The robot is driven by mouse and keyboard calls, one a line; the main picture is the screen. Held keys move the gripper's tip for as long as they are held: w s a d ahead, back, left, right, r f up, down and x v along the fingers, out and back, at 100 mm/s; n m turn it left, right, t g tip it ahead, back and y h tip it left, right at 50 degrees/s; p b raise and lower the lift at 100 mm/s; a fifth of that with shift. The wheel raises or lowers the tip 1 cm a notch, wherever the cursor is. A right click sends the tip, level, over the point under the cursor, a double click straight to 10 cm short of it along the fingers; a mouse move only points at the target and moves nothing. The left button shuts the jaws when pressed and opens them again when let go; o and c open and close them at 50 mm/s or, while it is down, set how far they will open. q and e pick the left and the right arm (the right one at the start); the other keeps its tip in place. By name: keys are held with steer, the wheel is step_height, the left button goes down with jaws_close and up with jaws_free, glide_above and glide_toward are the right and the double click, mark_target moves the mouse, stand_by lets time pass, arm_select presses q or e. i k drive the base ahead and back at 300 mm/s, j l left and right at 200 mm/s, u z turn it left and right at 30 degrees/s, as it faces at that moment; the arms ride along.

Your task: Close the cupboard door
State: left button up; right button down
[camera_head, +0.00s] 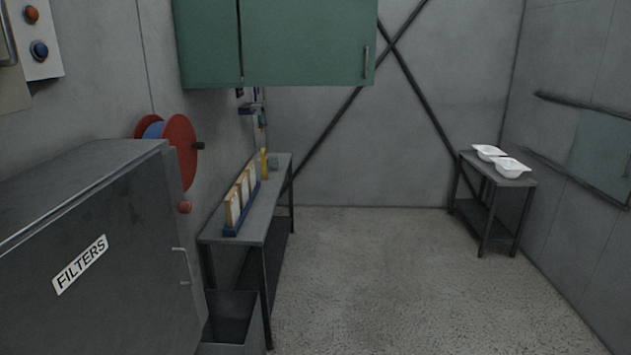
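A green wall cupboard (206,45) hangs at the top of the view, off the left wall. Its door (308,42) is a wide green panel with an upright handle (366,62) near its right edge. A dark seam separates the two. The door looks swung out, roughly in line with the cupboard's near side; the cupboard's inside is hidden and its top is cut off. Neither of my grippers is in view.
A grey cabinet labelled FILTERS (80,265), with a handle (182,266), fills the near left. A narrow bench (262,212) with upright boards and a bin (230,322) line the left wall. A small table (477,166) with white shells stands right. The middle floor is clear.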

mark_target(285, 42)
steer(key=i+l, duration=0.2)
steer(key=i, duration=0.25)
steer(key=i+l+u, duration=0.1)
steer(key=i, duration=0.35)
steer(key=i+l, duration=0.3)
steer(key=i, duration=0.15)
steer(key=u, duration=0.05)
